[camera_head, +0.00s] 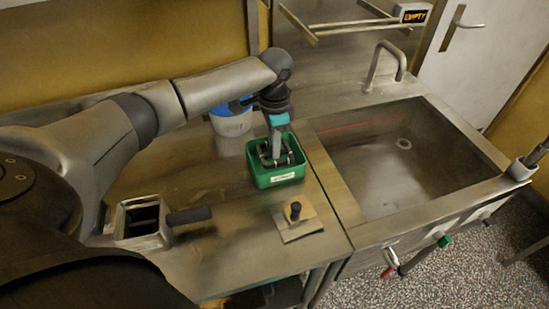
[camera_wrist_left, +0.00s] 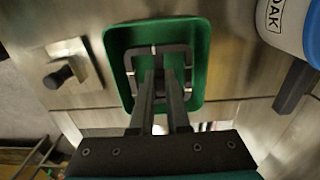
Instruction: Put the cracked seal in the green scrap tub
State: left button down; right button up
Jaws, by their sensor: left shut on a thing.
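The seal is a dark square ring with a few pale marks, and it shows in the left wrist view (camera_wrist_left: 140,51). It is within the rim of the green scrap tub (camera_head: 277,181), which also shows in the left wrist view (camera_wrist_left: 200,60). My left gripper (camera_head: 275,154) points down into the tub and is shut on one side of the seal (camera_head: 262,156). I cannot tell whether the seal touches the tub floor. A crack is too small to make out. My right gripper is not in view.
A white bucket (camera_head: 232,126) with blue on it stands behind the tub. A plate with a black knob (camera_head: 296,228) lies in front. A metal box (camera_head: 142,220) with a dark handle is at left. An empty-looking sink (camera_head: 400,165) is at right.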

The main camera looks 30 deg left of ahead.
pick_arm(q)
notch_tip(320, 180, down, 4)
jog(key=shift+r+b, duration=0.15)
jog(key=shift+b, duration=0.25)
jog(key=shift+f, duration=0.2)
jog(key=shift+f, duration=0.15)
jog(key=c, duration=0.9)
grip_release()
notch_tip(320, 180, up, 12)
jog(key=shift+r+p, duration=0.2)
jog(key=shift+p, duration=0.9)
